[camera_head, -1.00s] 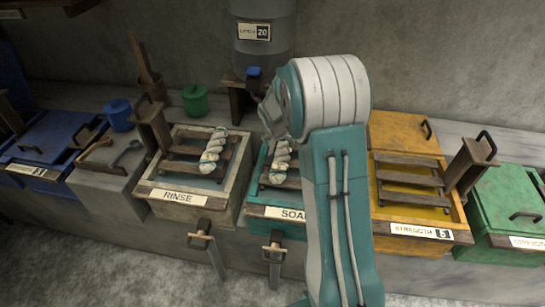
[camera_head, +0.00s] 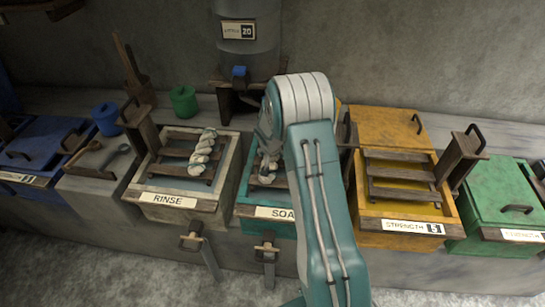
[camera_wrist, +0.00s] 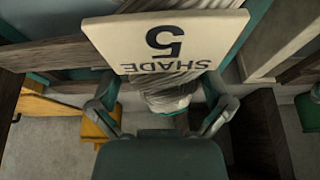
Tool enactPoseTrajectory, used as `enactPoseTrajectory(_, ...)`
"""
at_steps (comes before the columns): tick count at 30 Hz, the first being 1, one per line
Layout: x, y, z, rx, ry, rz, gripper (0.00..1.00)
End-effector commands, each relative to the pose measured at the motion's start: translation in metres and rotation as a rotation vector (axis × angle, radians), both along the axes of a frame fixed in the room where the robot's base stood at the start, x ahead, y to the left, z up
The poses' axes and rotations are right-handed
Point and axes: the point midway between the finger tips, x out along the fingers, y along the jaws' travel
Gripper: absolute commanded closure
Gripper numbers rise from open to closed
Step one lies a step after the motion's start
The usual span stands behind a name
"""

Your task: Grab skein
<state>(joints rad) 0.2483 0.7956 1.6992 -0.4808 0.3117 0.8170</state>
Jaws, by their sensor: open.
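A pale twisted skein (camera_head: 267,168) lies in the teal SOAP vat (camera_head: 268,212), partly hidden by my arm. Another pale twisted skein (camera_head: 203,152) lies on the slats of the RINSE vat (camera_head: 166,200). In the wrist view, a pale skein (camera_wrist: 168,96) lies between the spread fingers of my open gripper (camera_wrist: 161,92). A cream tag reading SHADE 5 (camera_wrist: 165,42), upside down in this view, covers the upper part of that skein. Whether the fingers touch the skein cannot be told.
A blue vat (camera_head: 38,150) is at the far left. A grey barrel (camera_head: 249,55) with a blue tap stands behind the SOAP vat.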

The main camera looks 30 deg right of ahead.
Motion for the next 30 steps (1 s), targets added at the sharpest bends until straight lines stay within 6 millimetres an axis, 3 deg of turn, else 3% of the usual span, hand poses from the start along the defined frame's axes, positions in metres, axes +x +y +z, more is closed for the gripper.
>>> enactPoseTrajectory(2,0.000,0.001,0.000,0.000,0.000,0.001,0.05)
enactPoseTrajectory(6,0.000,0.002,0.000,-0.001,0.001,0.001,0.67)
enactPoseTrajectory(7,0.000,0.002,0.000,-0.001,0.001,0.001,0.73)
enactPoseTrajectory(19,0.000,0.001,0.004,-0.001,0.000,0.002,0.73)
enactPoseTrajectory(27,0.001,0.001,0.038,-0.002,-0.004,0.001,0.73)
enactPoseTrajectory(30,-0.016,0.013,0.036,-0.001,0.003,0.005,0.73)
